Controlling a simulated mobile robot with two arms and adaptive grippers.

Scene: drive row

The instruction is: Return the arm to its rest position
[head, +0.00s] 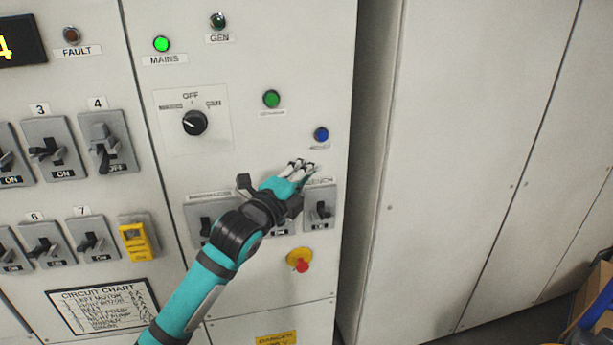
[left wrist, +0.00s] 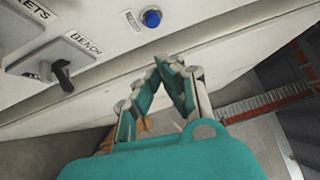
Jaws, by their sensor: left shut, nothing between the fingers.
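My left arm, teal and black, comes in from the lower left in the head view. Its gripper (head: 300,169) is in front of the cabinet's right panel, just below the blue button (head: 321,134) and above the bench switch (head: 320,208). The fingers are together with nothing between them. In the left wrist view the gripper (left wrist: 172,62) points past the panel face, with the blue button (left wrist: 151,18) beyond its tips. The bench switch (left wrist: 62,72) is to the left there. My right gripper is not in view.
A black rotary knob (head: 194,123) and a green button (head: 271,99) are on the panel, left of the blue button. A red emergency button on yellow (head: 300,261) is below my gripper. Plain cabinet doors (head: 470,150) are to the right. Boxes (head: 598,300) stand at the lower right.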

